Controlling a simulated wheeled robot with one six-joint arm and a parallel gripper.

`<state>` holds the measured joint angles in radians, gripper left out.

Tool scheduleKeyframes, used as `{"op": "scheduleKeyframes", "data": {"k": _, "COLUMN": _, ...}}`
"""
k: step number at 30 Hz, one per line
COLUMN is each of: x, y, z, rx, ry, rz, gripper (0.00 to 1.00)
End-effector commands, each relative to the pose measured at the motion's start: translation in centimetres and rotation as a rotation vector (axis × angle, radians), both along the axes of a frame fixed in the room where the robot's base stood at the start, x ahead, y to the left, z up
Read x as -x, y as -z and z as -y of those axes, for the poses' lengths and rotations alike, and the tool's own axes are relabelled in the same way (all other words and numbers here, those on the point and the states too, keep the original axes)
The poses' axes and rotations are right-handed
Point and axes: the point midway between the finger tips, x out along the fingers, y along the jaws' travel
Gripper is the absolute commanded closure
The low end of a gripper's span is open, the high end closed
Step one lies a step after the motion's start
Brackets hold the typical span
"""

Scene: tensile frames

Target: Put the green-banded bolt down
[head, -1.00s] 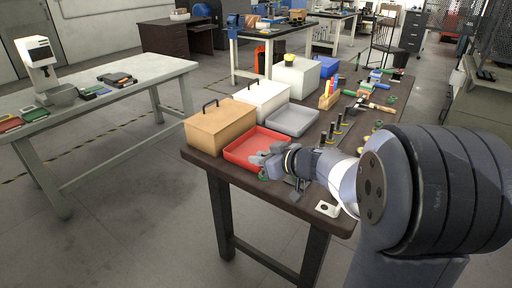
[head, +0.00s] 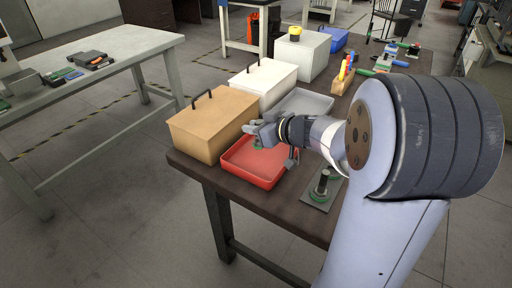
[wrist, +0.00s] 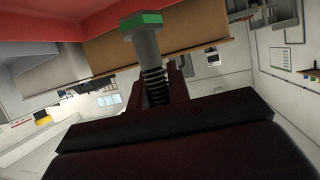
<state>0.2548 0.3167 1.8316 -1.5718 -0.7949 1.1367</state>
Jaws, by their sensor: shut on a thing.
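The green-banded bolt (wrist: 144,45) shows large in the wrist view, with a grey head, a green band and a dark threaded shank. My gripper (wrist: 160,88) is shut on the shank. In the head view my gripper (head: 256,130) is over the back part of the red tray (head: 252,179). A bit of green (head: 257,145) shows below my fingers there; the rest of the bolt is hidden or too small to tell. In the wrist view a red surface (wrist: 60,17) lies beyond the bolt head. I cannot tell whether the bolt touches the tray.
A tan box (head: 215,130) with a handle stands left of the tray, with a white box (head: 262,84) behind it. A grey tray (head: 308,102) lies beyond my wrist. A dark post on a green base (head: 322,187) stands on a plate right of the red tray.

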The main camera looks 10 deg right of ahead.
Motion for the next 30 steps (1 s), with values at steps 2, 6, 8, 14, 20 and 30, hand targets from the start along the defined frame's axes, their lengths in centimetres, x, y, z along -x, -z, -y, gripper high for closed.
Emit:
{"op": "scheduleKeyframes", "data": {"k": 2, "x": 0.0, "y": 1.0, "z": 0.0, "rx": -0.001, "ry": 0.000, "rz": 0.001, "gripper": 1.00}}
{"op": "scheduleKeyframes", "data": {"k": 6, "x": 0.0, "y": 2.8, "z": 0.0, "rx": -0.001, "ry": 0.000, "rz": -0.001, "gripper": 1.00}}
{"op": "scheduleKeyframes", "data": {"k": 8, "x": 0.0, "y": 4.0, "z": 0.0, "rx": -0.002, "ry": 0.001, "rz": -0.002, "gripper": 1.00}}
{"op": "scheduleKeyframes", "data": {"k": 14, "x": 0.0, "y": 6.1, "z": 0.0, "rx": -0.001, "ry": 0.000, "rz": 0.001, "gripper": 1.00}}
{"op": "scheduleKeyframes", "data": {"k": 20, "x": 0.0, "y": 6.0, "z": 0.0, "rx": 0.000, "ry": 0.001, "rz": 0.002, "gripper": 1.00}}
{"op": "scheduleKeyframes", "data": {"k": 30, "x": 0.0, "y": 6.3, "z": 0.0, "rx": -0.001, "ry": 0.000, "rz": 0.001, "gripper": 0.72}}
